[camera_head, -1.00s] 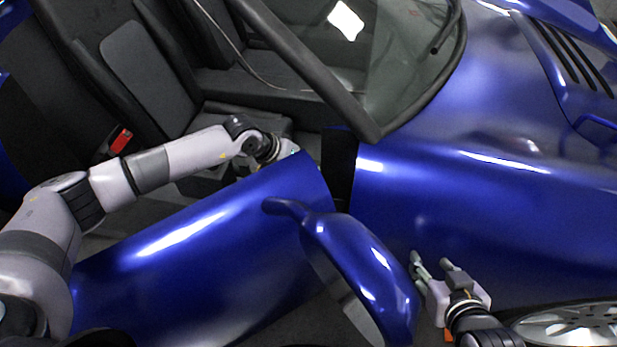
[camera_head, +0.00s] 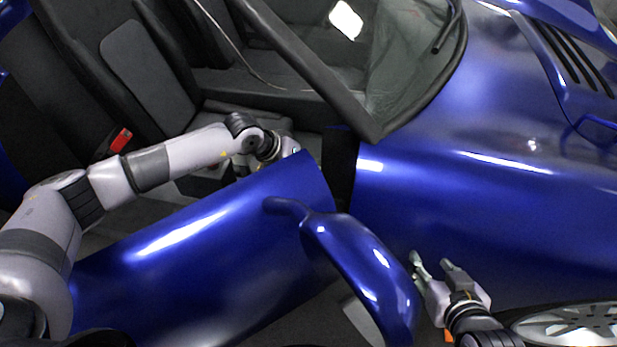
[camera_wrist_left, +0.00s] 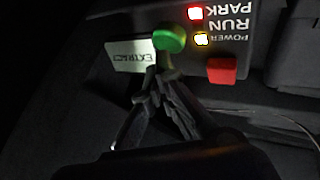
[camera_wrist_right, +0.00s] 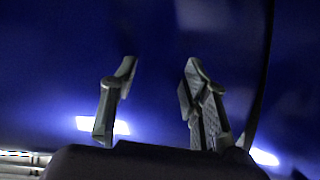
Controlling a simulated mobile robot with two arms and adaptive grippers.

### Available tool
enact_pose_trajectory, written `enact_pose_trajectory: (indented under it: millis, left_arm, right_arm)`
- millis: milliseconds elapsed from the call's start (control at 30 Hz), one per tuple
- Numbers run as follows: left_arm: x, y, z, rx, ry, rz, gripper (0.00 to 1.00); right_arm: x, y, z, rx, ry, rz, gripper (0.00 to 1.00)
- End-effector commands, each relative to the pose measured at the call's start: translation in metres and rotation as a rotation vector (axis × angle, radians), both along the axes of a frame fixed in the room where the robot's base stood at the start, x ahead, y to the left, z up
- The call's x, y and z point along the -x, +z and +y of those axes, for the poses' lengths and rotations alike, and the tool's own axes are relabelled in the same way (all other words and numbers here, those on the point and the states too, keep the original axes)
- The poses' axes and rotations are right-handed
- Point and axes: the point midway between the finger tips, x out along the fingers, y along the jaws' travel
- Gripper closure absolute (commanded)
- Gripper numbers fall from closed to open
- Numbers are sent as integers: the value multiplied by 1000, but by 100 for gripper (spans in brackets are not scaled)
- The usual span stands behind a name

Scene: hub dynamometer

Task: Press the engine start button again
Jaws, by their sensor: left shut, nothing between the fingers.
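The green round button (camera_wrist_left: 169,38) sits on a dark panel (camera_wrist_left: 262,70) in the left wrist view. My left gripper (camera_wrist_left: 152,78) is shut and empty, its fingertips just below the green button in that picture. I cannot tell whether they touch it. In the head view my left wrist reaches over the blue door into the car, and the door hides the fingers and the panel. My right gripper (camera_head: 431,262) is open and empty beside the blue front fender. It also shows in the right wrist view (camera_wrist_right: 162,70).
The blue door (camera_head: 190,255) stands open, with a blue mirror-like part (camera_head: 355,260) near my right gripper.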

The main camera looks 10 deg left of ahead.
Motion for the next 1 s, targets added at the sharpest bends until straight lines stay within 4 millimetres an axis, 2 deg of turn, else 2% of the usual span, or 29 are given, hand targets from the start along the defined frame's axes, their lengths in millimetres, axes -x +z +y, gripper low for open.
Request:
enact_pose_trajectory:
  millis: [33, 267, 600, 1000]
  left_arm:
    - [6, -13, -11, 11, -13, 14, 100]
    - [6, -7, -11, 12, -14, 14, 100]
    - [7, 8, -11, 11, -14, 13, 100]
    - [5, 30, -8, 8, -11, 9, 100]
  right_arm:
    - [-1, -5, 1, -2, 2, -6, 60]
    - [1, -2, 1, 5, 8, 18, 60]
    - [29, -25, -11, 44, -7, 189, 60]
    - [65, -39, -23, 83, -22, 375, 60]
